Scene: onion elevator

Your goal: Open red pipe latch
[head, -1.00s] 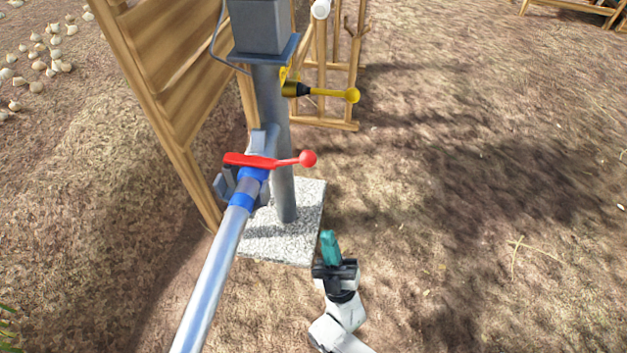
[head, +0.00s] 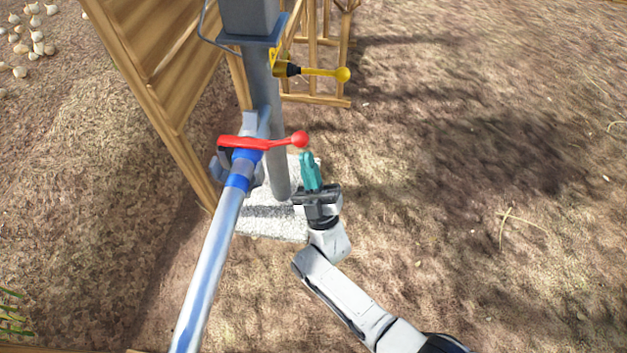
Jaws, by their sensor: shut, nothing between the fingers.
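The red pipe latch (head: 250,143) lies across the top of the pipe joint in the head view. Its lever points right and ends in a red ball knob (head: 299,139). The metal pipe (head: 212,270) with blue bands runs from the joint down to the lower left. My gripper (head: 306,156) has teal fingers, shut and empty. In the picture the fingertips are just below the red knob, pointing up. I cannot tell whether they touch it or how far apart they are in depth.
A grey post (head: 268,110) stands on a speckled concrete slab (head: 270,226) behind the joint. A yellow lever (head: 318,72) sticks out right from the post, above the red one. A wooden panel (head: 160,80) stands at left. Open dirt (head: 480,170) lies to the right.

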